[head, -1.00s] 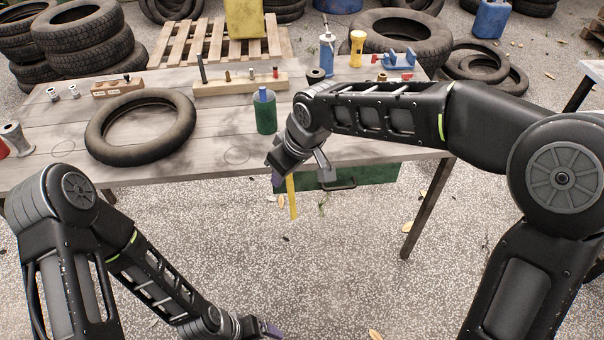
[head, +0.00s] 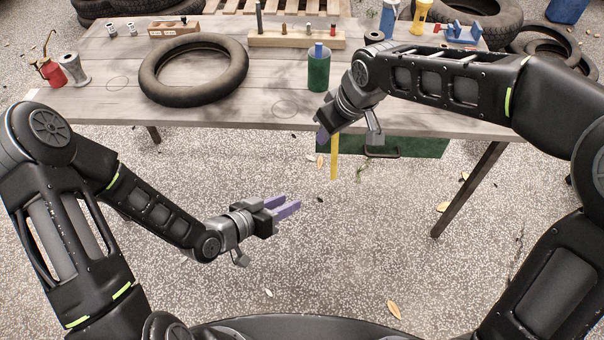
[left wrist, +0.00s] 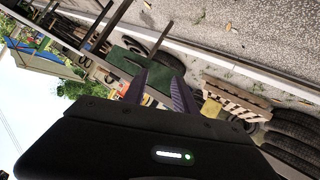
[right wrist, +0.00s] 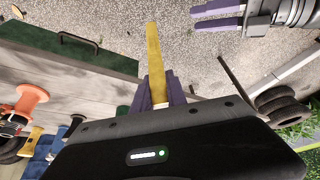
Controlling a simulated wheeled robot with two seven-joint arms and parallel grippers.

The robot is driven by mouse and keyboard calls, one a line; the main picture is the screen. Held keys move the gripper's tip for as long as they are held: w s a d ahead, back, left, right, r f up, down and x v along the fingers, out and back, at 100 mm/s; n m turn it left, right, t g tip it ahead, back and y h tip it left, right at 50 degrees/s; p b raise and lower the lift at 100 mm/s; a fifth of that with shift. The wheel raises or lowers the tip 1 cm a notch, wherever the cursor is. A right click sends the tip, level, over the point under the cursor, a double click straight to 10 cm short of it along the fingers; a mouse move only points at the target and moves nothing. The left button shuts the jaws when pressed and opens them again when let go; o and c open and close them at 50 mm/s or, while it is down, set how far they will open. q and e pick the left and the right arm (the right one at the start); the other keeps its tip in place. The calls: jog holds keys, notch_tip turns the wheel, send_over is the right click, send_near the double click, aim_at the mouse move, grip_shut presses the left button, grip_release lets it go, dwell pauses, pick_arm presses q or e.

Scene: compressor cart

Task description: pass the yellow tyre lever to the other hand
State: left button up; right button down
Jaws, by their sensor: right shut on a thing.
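The yellow tyre lever (head: 334,158) hangs upright from my right gripper (head: 322,137), in front of the table's front edge. In the right wrist view the lever (right wrist: 154,60) runs out from between the purple fingers of my right gripper (right wrist: 158,92), which are shut on it. My left gripper (head: 287,207) is lower and to the left of the lever, open and empty, its purple fingers apart and pointing right. Its open fingers also show in the left wrist view (left wrist: 163,88). The two grippers are apart, and the lever's upper end is hidden by the right gripper.
The wooden table (head: 215,112) holds a tyre (head: 194,70), a green cup (head: 319,72) and a wooden block with pegs (head: 297,40). The floor around the left gripper is clear.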

aim_at(338, 155)
pick_arm(q)
jog(key=d+r+m+t+h, duration=0.1)
jog(key=d+r+m+h, duration=0.1)
jog(key=r, duration=0.4)
jog(key=d+r+m+t+h, duration=0.1)
jog(key=d+r+m+h, duration=0.1)
jog(key=r, duration=0.4)
jog(key=shift+d+r+m+h, duration=0.15)
jog(key=shift+m+h, duration=0.45)
jog(key=shift+h, duration=0.2)
jog(key=shift+d, duration=0.1)
jog(key=x, duration=1.1)
jog(key=shift+w+d, duration=0.25)
jog(key=shift+w, duration=0.1)
grip_shut()
